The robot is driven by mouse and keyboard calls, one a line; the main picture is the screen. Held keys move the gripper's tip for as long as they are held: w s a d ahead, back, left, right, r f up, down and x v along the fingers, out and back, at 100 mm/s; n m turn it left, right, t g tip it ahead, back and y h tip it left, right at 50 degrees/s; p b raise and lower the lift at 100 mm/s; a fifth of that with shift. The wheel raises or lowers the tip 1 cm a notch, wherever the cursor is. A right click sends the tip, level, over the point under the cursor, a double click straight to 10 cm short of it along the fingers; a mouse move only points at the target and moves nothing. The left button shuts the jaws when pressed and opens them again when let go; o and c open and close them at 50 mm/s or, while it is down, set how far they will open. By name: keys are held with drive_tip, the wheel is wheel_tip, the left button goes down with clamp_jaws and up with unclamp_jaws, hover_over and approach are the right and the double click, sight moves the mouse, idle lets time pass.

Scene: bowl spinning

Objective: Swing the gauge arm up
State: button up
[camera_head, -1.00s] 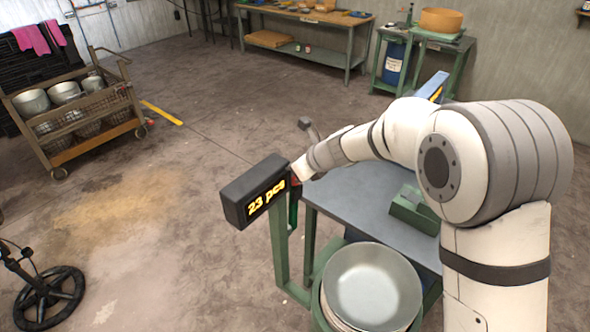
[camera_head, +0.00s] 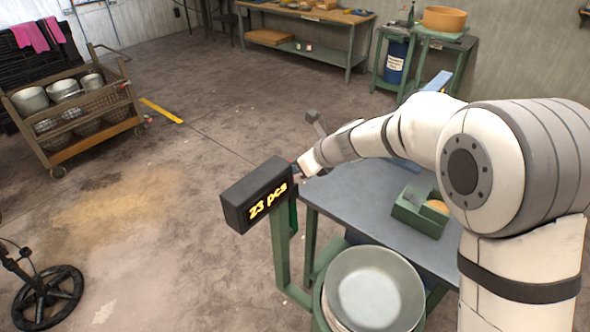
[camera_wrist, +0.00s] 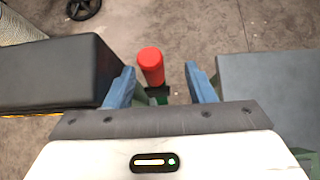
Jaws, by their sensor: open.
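A red cylindrical grip (camera_wrist: 151,66), apparently the gauge arm's handle, stands up between my gripper's two blue fingers in the wrist view. My gripper (camera_wrist: 160,70) is open. The grip lies nearer the left finger, with a gap to the right one; I cannot tell whether it touches. Below the grip is a dark and green mount, partly hidden by my gripper. In the head view my gripper is mostly hidden behind the display box (camera_head: 256,194) reading "23 pcs", just past its right end. The rest of the gauge arm is hidden.
The display box also fills the left of the wrist view (camera_wrist: 50,72), close to the left finger. A grey worktable (camera_head: 350,205) lies to the right, with a green box (camera_head: 418,212) on it. Stacked metal bowls (camera_head: 374,289) stand in front.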

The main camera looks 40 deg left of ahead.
drive_tip(key=shift+o, duration=0.6)
drive_tip(key=v, duration=0.5)
drive_tip(key=shift+s+d+r, duration=0.25)
drive_tip(key=shift+s+d, duration=0.05)
drive_tip(key=shift+o, duration=1.4)
drive_tip(key=shift+s+d+r, duration=0.35)
drive_tip(key=shift+d+r, duration=0.25)
drive_tip(key=shift+d, duration=0.2)
drive_tip(key=s+d+n+t+h+b, duration=0.25)
drive_tip(key=d+n+b, duration=0.45)
drive_tip(key=d, duration=1.6)
drive_tip(key=s+d+f+n+h, duration=0.2)
drive_tip(key=s+d+n, duration=0.2)
drive_tip(key=d, duration=0.3)
drive_tip(key=s+d+f+n+h+b, duration=0.1)
drive_tip(key=s+d+n, duration=0.3)
drive_tip(key=d, duration=0.4)
drive_tip(key=s+d+f+n+h, duration=0.3)
drive_tip(key=s+d+n, duration=0.1)
drive_tip(key=d, duration=0.4)
drive_tip(key=shift+s+h+b, duration=0.3)
drive_tip(key=shift+s+h, duration=0.05)
drive_tip(key=shift+s, duration=0.15)
drive_tip(key=shift+f, duration=0.15)
